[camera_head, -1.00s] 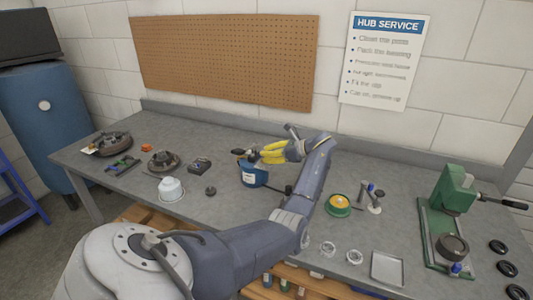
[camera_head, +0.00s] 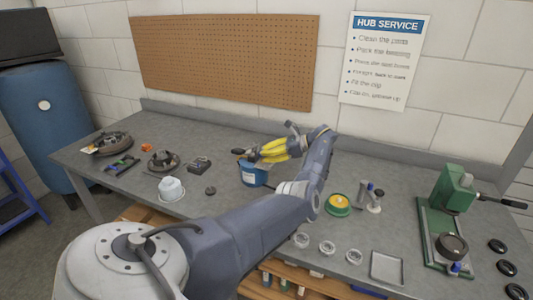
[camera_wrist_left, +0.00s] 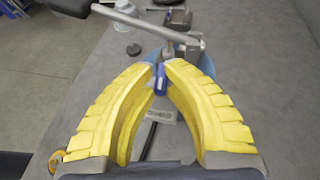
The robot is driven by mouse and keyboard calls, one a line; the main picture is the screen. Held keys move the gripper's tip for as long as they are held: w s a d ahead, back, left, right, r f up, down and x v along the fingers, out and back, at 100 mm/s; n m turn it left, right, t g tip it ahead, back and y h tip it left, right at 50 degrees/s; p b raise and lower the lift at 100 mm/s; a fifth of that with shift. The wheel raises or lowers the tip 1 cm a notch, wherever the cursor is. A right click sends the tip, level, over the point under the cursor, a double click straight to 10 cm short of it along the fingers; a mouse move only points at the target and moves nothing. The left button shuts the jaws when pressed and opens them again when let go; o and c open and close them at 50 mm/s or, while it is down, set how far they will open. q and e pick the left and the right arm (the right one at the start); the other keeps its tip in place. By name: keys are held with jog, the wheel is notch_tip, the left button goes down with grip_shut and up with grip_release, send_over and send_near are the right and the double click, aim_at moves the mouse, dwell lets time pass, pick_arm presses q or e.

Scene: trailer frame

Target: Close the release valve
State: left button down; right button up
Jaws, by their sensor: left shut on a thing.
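My left gripper (camera_head: 263,154) has yellow fingers and is at the top of a blue canister (camera_head: 253,176) with a white label near the middle of the bench. In the left wrist view its fingertips (camera_wrist_left: 163,68) close around a small blue lever-like part (camera_wrist_left: 160,78), which looks like the release valve. The canister's blue rim (camera_wrist_left: 206,64) shows behind the fingers, with a grey metal fitting (camera_wrist_left: 170,45) above the blue part. The fingers partly hide the canister's top, and I cannot tell the valve's exact position. My right gripper is not in view.
A white tub (camera_head: 171,189) and a dark puck (camera_head: 211,190) stand left of the canister.

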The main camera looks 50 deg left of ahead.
pick_arm(q)
jog(key=shift+a+r, duration=0.1)
jog(key=shift+r, duration=0.05)
jog(key=c, duration=1.4)
grip_release()
jog(key=shift+w, duration=0.1)
jog(key=shift+o, duration=0.2)
jog(key=v, duration=0.7)
jog(key=shift+w, duration=0.15)
jog(key=shift+d, duration=0.2)
